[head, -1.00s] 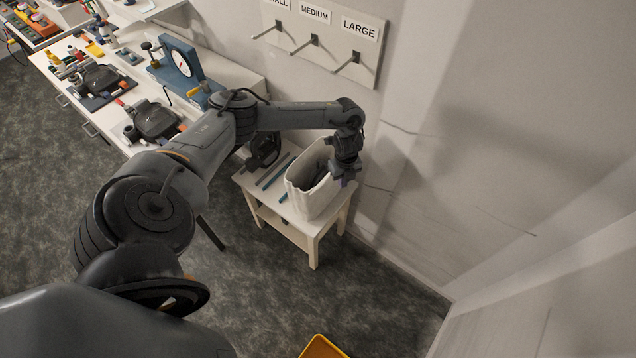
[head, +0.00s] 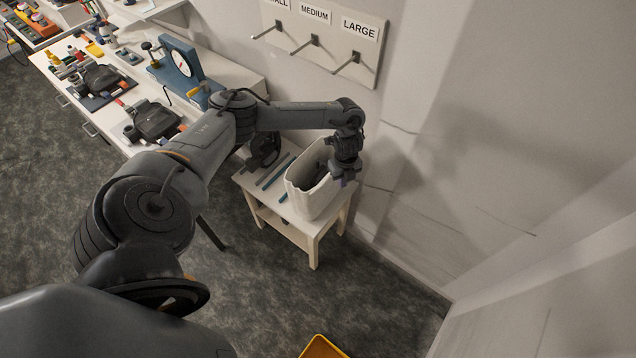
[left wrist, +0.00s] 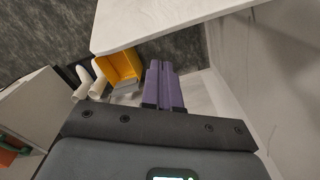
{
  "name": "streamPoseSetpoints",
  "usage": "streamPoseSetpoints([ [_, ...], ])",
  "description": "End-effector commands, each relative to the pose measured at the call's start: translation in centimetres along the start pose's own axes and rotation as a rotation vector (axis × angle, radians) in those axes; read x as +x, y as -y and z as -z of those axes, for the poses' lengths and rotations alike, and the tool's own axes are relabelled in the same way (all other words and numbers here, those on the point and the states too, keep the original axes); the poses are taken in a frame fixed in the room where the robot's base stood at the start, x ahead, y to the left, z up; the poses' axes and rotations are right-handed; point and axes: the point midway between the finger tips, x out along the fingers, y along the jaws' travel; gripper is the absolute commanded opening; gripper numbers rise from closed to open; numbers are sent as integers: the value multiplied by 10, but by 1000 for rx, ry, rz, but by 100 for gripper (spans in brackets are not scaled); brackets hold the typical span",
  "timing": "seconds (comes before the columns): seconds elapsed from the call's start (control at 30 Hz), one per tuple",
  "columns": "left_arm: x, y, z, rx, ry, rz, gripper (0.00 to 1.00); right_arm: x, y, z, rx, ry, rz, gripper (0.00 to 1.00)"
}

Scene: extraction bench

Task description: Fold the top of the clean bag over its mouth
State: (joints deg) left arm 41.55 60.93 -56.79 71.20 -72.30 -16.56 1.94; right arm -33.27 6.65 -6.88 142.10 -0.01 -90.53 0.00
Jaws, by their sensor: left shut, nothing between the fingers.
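The clean bag (head: 312,199) is white and stands upright on a small white table in the head view. Its mouth is open at the top and something dark shows inside. My left gripper (head: 343,181) is at the right rim of the bag, fingers pointing down; I cannot tell whether it touches the rim. In the left wrist view its purple fingers (left wrist: 163,85) are together with nothing between them. A broad pale surface (left wrist: 165,18) fills the top of that view; I cannot tell whether it is the bag. My right gripper is not in view.
The small table (head: 313,234) stands close to the wall. Blue strips (head: 276,175) and a dark device (head: 264,150) lie left of the bag. A long bench (head: 120,105) with tools and a dial scale (head: 180,64) is further left. Labelled hooks (head: 345,65) are on the wall above.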

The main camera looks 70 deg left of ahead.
Motion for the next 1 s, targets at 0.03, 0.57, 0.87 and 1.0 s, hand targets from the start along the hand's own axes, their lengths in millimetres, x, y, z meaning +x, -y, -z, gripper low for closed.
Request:
streamPoseSetpoints([
  [0.03, 0, 0, 0, 0, 0, 0, 0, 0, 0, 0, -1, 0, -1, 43],
  [0.57, 30, 0, 0, 0, -1, -1, 0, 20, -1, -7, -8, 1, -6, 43],
  [0.87, 40, 0, 0, -1, 0, 1, 0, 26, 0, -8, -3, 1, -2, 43],
  [1.0, 40, 0, 0, 0, 0, 0, 0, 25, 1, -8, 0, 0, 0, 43],
])
